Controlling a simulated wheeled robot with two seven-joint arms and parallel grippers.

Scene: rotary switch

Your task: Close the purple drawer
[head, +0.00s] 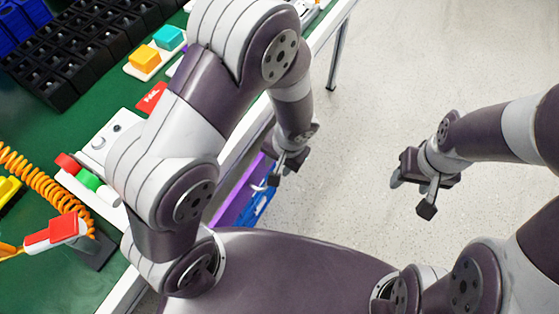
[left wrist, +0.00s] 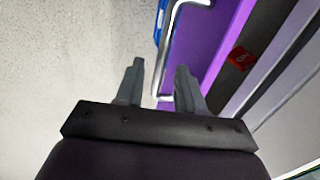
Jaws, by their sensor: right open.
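The purple drawer (head: 235,198) shows below the table's right edge, partly hidden by my left arm. In the left wrist view its purple front (left wrist: 208,42) is at the upper right, with a pale metal handle (left wrist: 166,45). My left gripper (head: 283,172) is beside the drawer. In the left wrist view the left gripper (left wrist: 160,82) has its fingers apart, and the handle shows between them, closer to the right finger. I cannot tell whether they touch. My right gripper (head: 411,196) is open and empty over the floor, away from the drawer.
A blue drawer (head: 263,208) is next to the purple one. The green tabletop (head: 60,125) holds black bins (head: 70,50), a panel with red, green and white buttons (head: 90,181), an orange coiled cord (head: 50,175) and a red-topped switch (head: 55,232). The floor at right is clear.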

